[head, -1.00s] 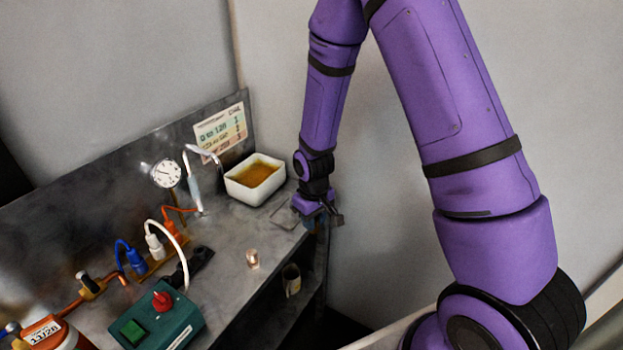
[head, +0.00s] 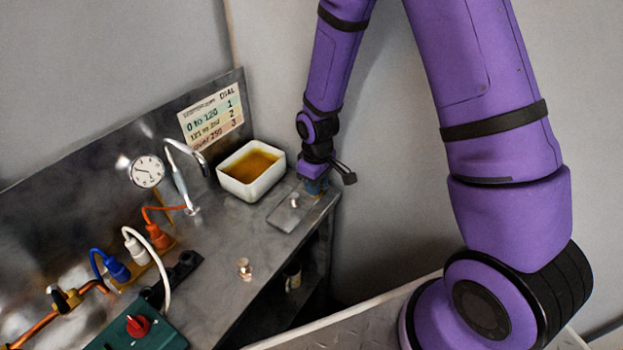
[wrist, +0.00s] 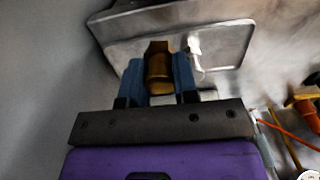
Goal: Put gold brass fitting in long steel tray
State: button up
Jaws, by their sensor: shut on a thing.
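My gripper (head: 318,184) is over the back right end of the long steel tray (head: 278,219), at the bench's right edge. In the wrist view its blue fingers (wrist: 158,66) are shut on the gold brass fitting (wrist: 158,74), which hangs between them. The tray (wrist: 228,52) shows behind and below the fitting there; whether the fitting touches it I cannot tell. The fitting is not clear in the head view. A small silvery piece (head: 294,201) is on the tray and also shows in the wrist view (wrist: 195,45).
A white dish (head: 230,178) of amber liquid stands behind the tray. A small copper-coloured fitting (head: 244,268) sits on the open bench in front. A gauge (head: 147,171), a curved metal spout (head: 186,150), coloured cables and a green switch box (head: 140,333) are further left.

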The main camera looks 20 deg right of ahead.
jog(key=w, duration=0.4)
jog(key=w+d, duration=0.1)
jog(key=w, duration=0.1)
jog(key=shift+f, duration=2.05)
jog(key=shift+f, duration=0.15)
jog(key=o, duration=0.9)
jog(key=shift+o, duration=0.2)
notch_tip(320, 180, up, 13)
jog(key=shift+f, duration=0.2)
